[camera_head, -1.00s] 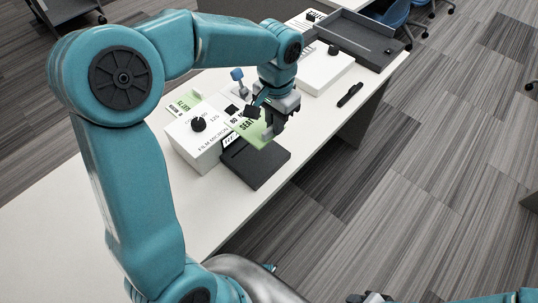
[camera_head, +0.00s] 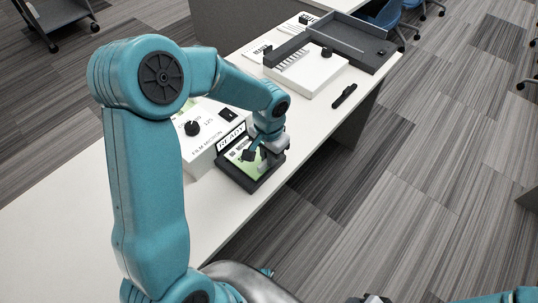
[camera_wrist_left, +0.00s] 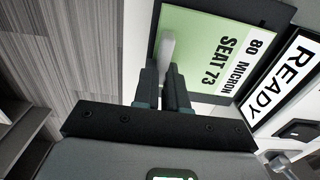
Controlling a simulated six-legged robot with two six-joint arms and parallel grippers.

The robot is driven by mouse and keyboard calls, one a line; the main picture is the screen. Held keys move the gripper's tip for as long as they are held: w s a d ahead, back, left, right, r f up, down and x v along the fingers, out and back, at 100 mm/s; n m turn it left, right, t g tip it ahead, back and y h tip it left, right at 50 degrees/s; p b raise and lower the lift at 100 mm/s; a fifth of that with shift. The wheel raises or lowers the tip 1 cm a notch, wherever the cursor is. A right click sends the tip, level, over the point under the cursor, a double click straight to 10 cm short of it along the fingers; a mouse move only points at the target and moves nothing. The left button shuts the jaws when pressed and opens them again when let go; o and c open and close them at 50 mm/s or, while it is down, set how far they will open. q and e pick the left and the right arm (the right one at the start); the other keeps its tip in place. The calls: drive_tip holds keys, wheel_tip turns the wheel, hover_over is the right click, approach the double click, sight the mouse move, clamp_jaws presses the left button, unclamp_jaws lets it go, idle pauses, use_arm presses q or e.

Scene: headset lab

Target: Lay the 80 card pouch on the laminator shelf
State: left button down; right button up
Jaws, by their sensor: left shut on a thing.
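The white laminator (camera_head: 196,155) shows "READY" above the shelf. Only a sliver of my right gripper (camera_head: 375,298) shows at the bottom edge.
A black knob (camera_head: 192,128) stands on the laminator. A white box (camera_head: 300,82) with a knob and a dark grey tray (camera_head: 352,48) stand farther back. A black pen-like object (camera_head: 344,96) lies on the white table. The near left tabletop (camera_head: 70,190) is clear.

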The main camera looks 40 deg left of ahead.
use_arm(q)
drive_tip(key=shift+f, duration=0.2)
drive_tip(key=c, duration=1.2)
unclamp_jaws()
drive_tip(key=shift+w, duration=0.1)
drive_tip(key=shift+r, duration=0.1)
